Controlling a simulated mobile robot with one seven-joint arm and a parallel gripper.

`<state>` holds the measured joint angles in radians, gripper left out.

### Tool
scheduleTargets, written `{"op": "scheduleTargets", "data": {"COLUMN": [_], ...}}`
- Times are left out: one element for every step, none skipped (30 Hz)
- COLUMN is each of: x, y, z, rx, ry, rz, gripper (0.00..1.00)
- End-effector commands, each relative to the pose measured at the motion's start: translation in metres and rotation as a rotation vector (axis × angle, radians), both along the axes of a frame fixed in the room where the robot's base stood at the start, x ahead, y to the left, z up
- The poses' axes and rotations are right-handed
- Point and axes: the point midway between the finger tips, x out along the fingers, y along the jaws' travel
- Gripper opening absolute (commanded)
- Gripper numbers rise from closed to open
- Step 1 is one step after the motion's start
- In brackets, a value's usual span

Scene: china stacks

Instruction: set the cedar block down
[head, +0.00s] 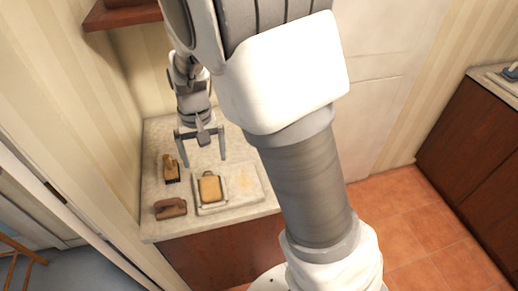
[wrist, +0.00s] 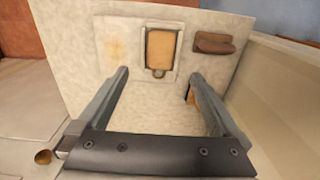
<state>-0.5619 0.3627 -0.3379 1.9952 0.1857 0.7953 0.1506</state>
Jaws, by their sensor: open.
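A flat tan wooden block with a small loop at one end, which looks like the cedar block (head: 210,189), lies in a shallow pale tray (head: 198,208) on the counter. In the wrist view the block (wrist: 161,47) lies beyond the fingertips, its loop end towards me. My gripper (head: 203,160) is open and empty above the counter, pointing down, a little behind the block. In the wrist view my gripper (wrist: 159,74) has its fingers wide apart with nothing between them. The block is apart from both fingers.
A wooden brush with dark bristles (head: 171,170) stands left of the tray; one finger partly hides it in the wrist view. A brown block-like item (head: 170,208) lies at the counter's front left. A pale, yellow-stained surface (head: 244,182) right of the tray is clear. A wall bounds the left.

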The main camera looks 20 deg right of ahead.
Motion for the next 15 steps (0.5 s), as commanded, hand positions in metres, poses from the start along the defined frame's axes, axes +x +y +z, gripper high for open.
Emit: {"op": "scheduleTargets", "data": {"x": [-0.003,-0.006,-0.011,-0.014,-0.019,-0.025,-0.03,-0.035,-0.042,-0.048,-0.054,-0.062,-0.068,-0.074,-0.083], "y": [-0.006,-0.008,-0.014,-0.018,-0.022,-0.028,-0.032,-0.036,-0.042,-0.047,-0.051,-0.056,-0.06,-0.065,-0.07], "z": [0.013,0.02,0.031,0.04,0.049,0.061,0.069,0.077,0.088,0.095,0.102,0.11,0.117,0.123,0.13], "rx": [0.018,0.028,0.043,0.053,0.063,0.075,0.084,0.09,0.099,0.102,0.106,0.11,0.112,0.112,0.11], "ry": [-0.015,-0.025,-0.038,-0.051,-0.063,-0.082,-0.095,-0.109,-0.129,-0.143,-0.159,-0.18,-0.196,-0.213,-0.234], "rz": [-0.005,-0.006,-0.007,-0.008,-0.006,-0.006,-0.004,-0.002,-0.001,0.002,0.004,0.005,0.009,0.01,0.012], "gripper": [1.0,1.0,1.0,1.0,1.0,1.0,1.0,1.0,1.0,1.0,1.0,1.0,1.0,1.0,1.0]}}
